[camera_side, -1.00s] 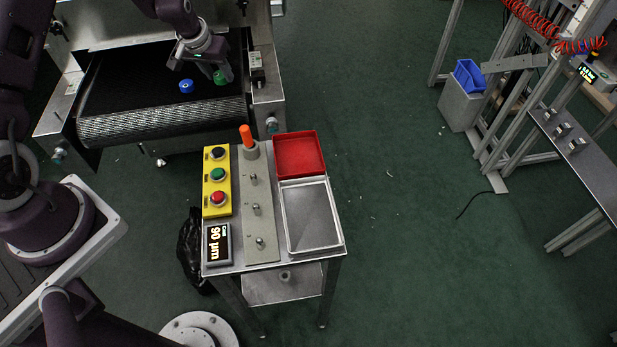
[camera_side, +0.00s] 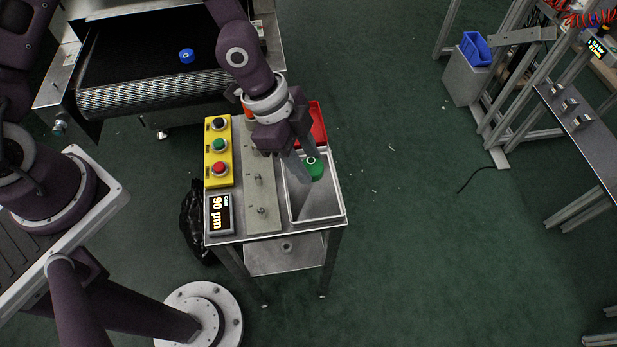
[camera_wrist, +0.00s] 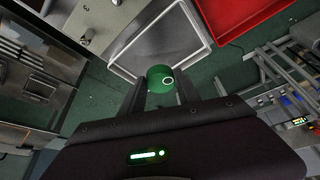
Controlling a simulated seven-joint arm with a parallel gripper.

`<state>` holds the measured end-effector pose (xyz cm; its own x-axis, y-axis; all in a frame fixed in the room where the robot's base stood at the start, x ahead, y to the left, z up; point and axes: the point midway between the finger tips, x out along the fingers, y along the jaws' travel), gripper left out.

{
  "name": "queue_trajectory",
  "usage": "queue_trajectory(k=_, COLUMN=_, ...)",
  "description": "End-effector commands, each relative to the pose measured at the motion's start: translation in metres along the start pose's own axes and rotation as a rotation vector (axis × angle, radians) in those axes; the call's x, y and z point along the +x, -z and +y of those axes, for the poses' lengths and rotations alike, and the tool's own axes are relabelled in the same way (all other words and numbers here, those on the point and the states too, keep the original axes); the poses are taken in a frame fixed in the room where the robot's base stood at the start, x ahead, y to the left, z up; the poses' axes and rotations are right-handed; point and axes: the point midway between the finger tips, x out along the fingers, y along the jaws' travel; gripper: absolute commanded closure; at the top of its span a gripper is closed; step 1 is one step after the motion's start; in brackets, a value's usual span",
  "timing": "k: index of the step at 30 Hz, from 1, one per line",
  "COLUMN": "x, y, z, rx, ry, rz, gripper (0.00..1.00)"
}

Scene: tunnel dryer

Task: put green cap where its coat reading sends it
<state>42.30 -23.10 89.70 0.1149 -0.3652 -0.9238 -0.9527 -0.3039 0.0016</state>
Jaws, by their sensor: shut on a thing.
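The green cap (camera_side: 314,168) is held in my gripper (camera_side: 304,166), which is shut on it, over the far part of the metal tray (camera_side: 319,214). In the wrist view the green cap (camera_wrist: 160,79) sits between the fingertips, with the metal tray (camera_wrist: 128,45) behind it. I cannot tell its exact height above the tray floor. The red tray (camera_side: 318,122) is just behind and is partly hidden by my gripper. The coat display (camera_side: 219,214) reads 90 µm.
A blue cap (camera_side: 187,56) lies on the black dryer belt (camera_side: 130,60). A yellow button box (camera_side: 218,150) and a switch panel (camera_side: 262,215) stand left of the metal tray. A blue bin (camera_side: 475,48) is far right. An orange-topped post is mostly hidden by my arm.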

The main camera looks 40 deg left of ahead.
Motion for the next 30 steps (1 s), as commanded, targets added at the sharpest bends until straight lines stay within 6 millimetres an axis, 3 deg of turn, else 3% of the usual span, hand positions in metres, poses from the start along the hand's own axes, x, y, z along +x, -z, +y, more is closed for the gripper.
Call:
queue_trajectory(k=9, x=0.051, y=-0.021, z=-0.001, rx=-0.004, ry=0.0, rz=-0.001, gripper=1.0)
queue_trajectory(k=20, x=0.055, y=-0.023, z=-0.002, rx=-0.005, ry=0.003, rz=0.0, gripper=1.0)
queue_trajectory(k=21, x=0.054, y=-0.023, z=-0.002, rx=-0.005, ry=0.004, rz=0.0, gripper=0.53)
queue_trajectory(k=24, x=0.054, y=-0.023, z=-0.002, rx=-0.005, ry=0.004, rz=0.0, gripper=0.39)
queue_trajectory(k=30, x=0.054, y=-0.023, z=-0.002, rx=-0.005, ry=0.004, rz=0.0, gripper=0.39)
